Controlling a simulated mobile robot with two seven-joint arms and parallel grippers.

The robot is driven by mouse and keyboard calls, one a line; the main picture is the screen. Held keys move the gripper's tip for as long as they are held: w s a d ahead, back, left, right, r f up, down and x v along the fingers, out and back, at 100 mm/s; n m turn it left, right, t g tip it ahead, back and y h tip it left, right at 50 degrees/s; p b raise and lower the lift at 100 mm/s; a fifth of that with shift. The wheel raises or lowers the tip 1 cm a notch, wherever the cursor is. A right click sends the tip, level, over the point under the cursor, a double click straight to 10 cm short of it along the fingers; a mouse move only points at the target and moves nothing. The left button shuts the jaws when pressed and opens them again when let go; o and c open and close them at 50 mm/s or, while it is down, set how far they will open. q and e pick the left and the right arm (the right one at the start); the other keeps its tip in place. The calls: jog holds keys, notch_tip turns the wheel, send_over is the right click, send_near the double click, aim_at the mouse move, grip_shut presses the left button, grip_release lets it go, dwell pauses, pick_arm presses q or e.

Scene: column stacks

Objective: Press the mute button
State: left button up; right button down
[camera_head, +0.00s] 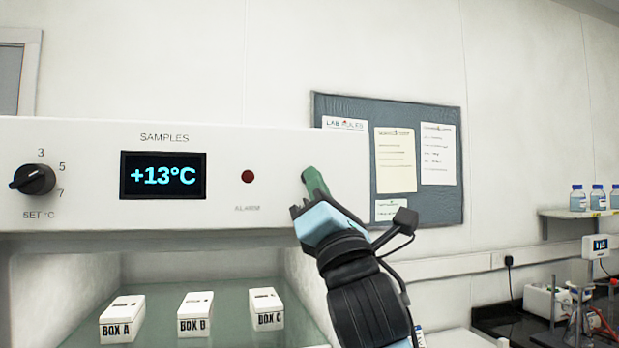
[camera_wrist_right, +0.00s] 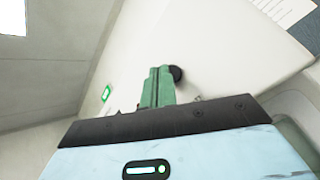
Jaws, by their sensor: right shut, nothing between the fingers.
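The white control panel (camera_head: 80,145) of the sample unit spans the left of the head view. No mute label or button shows there; my right gripper (camera_head: 309,174) covers the panel's right part. Its green fingers are shut and empty, with the tips at the panel right of the alarm lamp (camera_head: 247,177), which is dark red. In the right wrist view, a dark round part (camera_wrist_right: 177,73), perhaps the mute button, sits on the white face close beside the shut green fingers (camera_wrist_right: 158,82). I cannot tell whether they touch it. My left gripper is out of view.
The panel also has a black knob (camera_head: 34,179) and a display (camera_head: 163,175) reading +13°C. Below, BOX A (camera_head: 122,318), BOX B (camera_head: 195,312) and BOX C (camera_head: 266,306) stand in the open compartment. A notice board (camera_head: 345,108) hangs behind my right arm.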

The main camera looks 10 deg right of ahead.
jog(key=shift+s, duration=0.3)
jog(key=shift+s+d, duration=0.1)
jog(key=shift+s, duration=2.4)
jog(key=shift+w, duration=0.1)
